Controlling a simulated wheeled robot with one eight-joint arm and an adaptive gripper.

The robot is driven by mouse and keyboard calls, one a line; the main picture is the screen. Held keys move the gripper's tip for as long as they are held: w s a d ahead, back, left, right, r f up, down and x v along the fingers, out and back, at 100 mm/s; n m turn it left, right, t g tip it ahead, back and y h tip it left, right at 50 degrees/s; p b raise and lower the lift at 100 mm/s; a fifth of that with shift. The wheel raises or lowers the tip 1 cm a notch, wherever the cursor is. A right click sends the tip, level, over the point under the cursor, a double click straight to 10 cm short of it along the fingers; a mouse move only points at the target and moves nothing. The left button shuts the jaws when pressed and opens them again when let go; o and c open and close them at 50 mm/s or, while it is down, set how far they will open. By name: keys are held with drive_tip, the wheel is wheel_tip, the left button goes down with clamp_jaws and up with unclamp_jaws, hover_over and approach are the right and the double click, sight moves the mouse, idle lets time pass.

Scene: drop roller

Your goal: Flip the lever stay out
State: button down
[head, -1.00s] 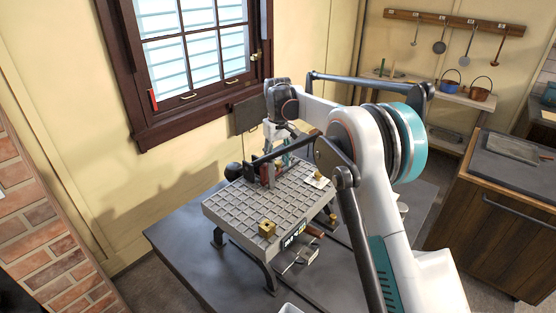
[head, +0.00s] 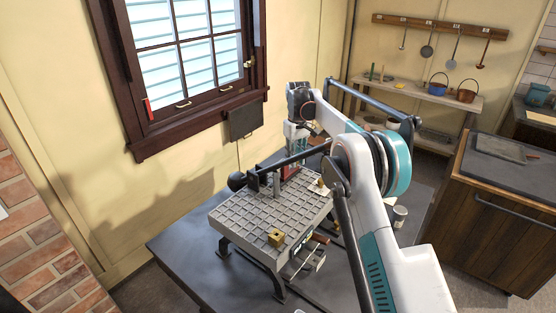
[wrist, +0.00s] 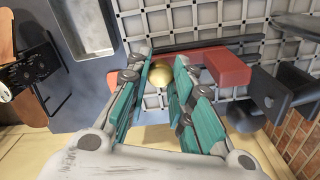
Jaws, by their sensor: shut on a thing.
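My gripper (wrist: 167,66) points down at the top of the grey grid-topped bench fixture. A round brass knob (wrist: 161,76) sits between its fingers, and the fingers are shut on it. A red block (wrist: 228,68) lies just right of the fingers in the wrist view, beside a long dark bar (wrist: 205,43). In the head view, my gripper (head: 294,158) is over the far side of the fixture (head: 262,212), above the red part (head: 289,172). My arm and fingers hide part of the mechanism. I cannot tell for certain which part is the lever stay.
A brass block (head: 276,238) sits on the fixture's near corner. The fixture stands on a dark table (head: 190,240). A grey tray (wrist: 88,28) shows at upper left in the wrist view.

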drive_tip(key=shift+w+d+r, duration=0.1)
drive_tip(key=shift+w+d, duration=0.05)
drive_tip(key=shift+w, duration=0.1)
drive_tip(key=c, duration=1.4)
unclamp_jaws()
drive_tip(key=shift+w+d, duration=0.1)
drive_tip(key=shift+o, duration=0.2)
wheel_tip(320, 180, up, 12)
